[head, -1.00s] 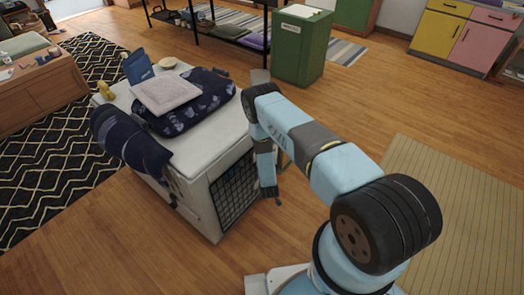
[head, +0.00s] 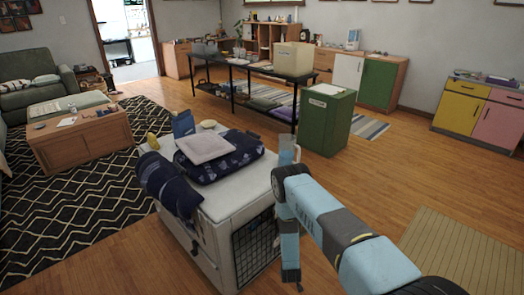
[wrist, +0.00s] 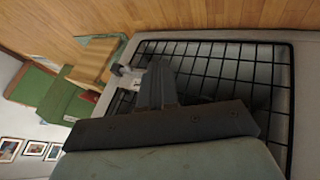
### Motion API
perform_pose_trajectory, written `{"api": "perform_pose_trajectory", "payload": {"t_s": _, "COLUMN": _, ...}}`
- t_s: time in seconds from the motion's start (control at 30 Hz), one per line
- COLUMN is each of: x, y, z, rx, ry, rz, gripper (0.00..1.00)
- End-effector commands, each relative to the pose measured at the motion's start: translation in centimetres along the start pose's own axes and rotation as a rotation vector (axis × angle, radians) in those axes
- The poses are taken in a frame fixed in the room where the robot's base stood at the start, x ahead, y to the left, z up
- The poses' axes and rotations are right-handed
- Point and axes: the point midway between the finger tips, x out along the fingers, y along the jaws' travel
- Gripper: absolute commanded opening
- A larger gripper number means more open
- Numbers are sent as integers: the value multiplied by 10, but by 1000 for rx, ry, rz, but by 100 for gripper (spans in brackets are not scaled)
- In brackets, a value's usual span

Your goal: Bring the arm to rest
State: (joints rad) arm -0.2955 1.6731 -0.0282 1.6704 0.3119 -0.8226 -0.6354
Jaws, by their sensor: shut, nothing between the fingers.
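My arm comes in from the lower right of the head view, bends at a dark joint, and hangs down beside the front of the pet crate (head: 228,204). My gripper (head: 291,276) is at the lower end, pointing down, close to the crate's black wire door (head: 256,243). In the wrist view my gripper (wrist: 157,72) shows as dark fingers, shut and empty, in front of the wire door (wrist: 225,65). I cannot tell whether it touches the door.
Dark patterned cloth (head: 232,160), a pale folded piece (head: 205,147) and a rolled dark cloth (head: 168,184) lie on the crate. A green cabinet (head: 325,120) stands behind. Wooden floor is open at right.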

Motion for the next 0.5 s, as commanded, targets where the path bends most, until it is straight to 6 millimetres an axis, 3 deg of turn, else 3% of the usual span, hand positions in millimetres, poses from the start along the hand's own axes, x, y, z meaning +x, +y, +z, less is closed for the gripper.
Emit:
{"api": "perform_pose_trajectory", "payload": {"t_s": 0.07, "x": 0, "y": 1, "z": 0, "rx": 1, "ry": -1, "rz": 1, "gripper": 0}}
{"api": "perform_pose_trajectory", "payload": {"t_s": 0.5, "x": -21, "y": 42, "z": -55, "rx": 61, "ry": -1, "rz": -16, "gripper": 0}}
